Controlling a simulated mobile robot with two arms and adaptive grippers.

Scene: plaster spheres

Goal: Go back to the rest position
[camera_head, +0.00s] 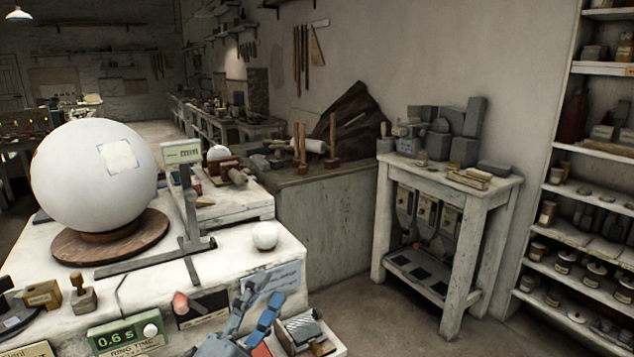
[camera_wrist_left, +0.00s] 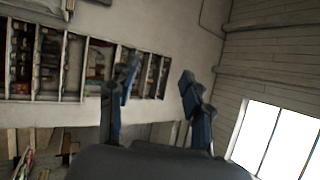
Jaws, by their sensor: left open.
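My left gripper (camera_head: 263,296) is at the bottom centre of the head view, in front of the white table's (camera_head: 240,247) front edge. Its two blue-tipped fingers are spread with nothing between them. In the left wrist view the same gripper (camera_wrist_left: 158,80) is open and empty, with a wall and shelving behind it. A large white plaster sphere (camera_head: 75,180) sits on a round wooden turntable (camera_head: 150,232) on the table. A small white sphere (camera_head: 265,235) rests near the table's right corner, apart from the gripper. My right gripper is not in view.
A "0.6 s" sign (camera_head: 120,335) is at the front. A side table (camera_head: 450,190) holds grey blocks, with shelves (camera_head: 590,240) at right. Open floor (camera_head: 375,325) lies right of the white table.

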